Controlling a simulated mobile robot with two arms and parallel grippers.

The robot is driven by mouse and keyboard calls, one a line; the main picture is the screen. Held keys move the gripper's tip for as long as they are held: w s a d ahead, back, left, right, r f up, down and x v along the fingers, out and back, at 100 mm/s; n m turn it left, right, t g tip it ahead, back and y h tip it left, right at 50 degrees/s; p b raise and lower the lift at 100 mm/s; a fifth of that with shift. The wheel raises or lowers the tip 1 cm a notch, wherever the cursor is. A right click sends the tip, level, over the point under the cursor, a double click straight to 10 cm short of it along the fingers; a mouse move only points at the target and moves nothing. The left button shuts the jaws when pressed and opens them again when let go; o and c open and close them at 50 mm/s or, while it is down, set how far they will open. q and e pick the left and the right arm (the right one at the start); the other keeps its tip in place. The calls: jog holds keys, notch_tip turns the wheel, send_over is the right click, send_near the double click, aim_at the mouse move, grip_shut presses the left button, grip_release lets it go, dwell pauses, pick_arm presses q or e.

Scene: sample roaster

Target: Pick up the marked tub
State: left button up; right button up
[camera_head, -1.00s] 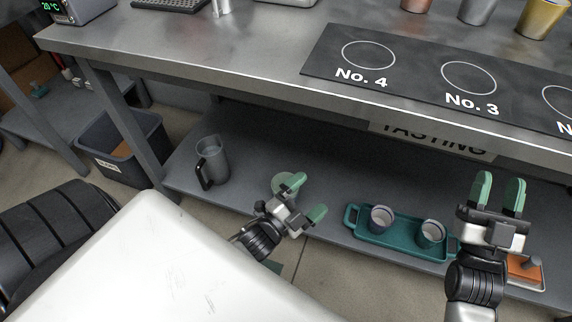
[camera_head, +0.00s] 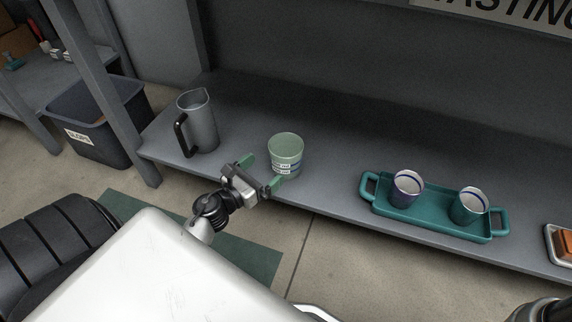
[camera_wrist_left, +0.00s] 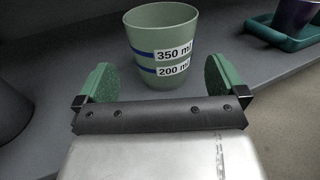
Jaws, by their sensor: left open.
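The marked tub (camera_head: 286,147) is a pale green cup standing upright on the lower shelf. In the left wrist view the tub (camera_wrist_left: 160,35) shows blue lines and white labels reading 350 ml and 200 ml. My left gripper (camera_head: 261,173) is open and empty at the shelf's front edge, just in front of the tub. In the left wrist view its green fingers (camera_wrist_left: 160,83) point toward the tub, one to each side, with the tub a little beyond them. My right gripper is not in view; only a dark part at the bottom right corner shows.
A grey pitcher (camera_head: 198,124) stands left of the tub on the shelf (camera_head: 330,190). A teal tray (camera_head: 433,222) with two cups (camera_head: 406,188) lies to the right. A dark bin (camera_head: 98,125) stands on the floor at left. The shelf behind the tub is clear.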

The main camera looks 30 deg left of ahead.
aim_at(276, 161)
pick_arm(q)
jog(key=shift+w+d, duration=0.2)
jog(key=shift+w, duration=0.9)
jog(key=w, duration=0.2)
jog(key=w+d+b, duration=0.1)
jog(key=w, duration=0.2)
jog(key=shift+w+f+b, duration=0.15)
jog(key=shift+w+b, duration=0.1)
jog(key=shift+b, duration=0.05)
jog(key=shift+c, duration=0.3)
jog(key=c, duration=0.6)
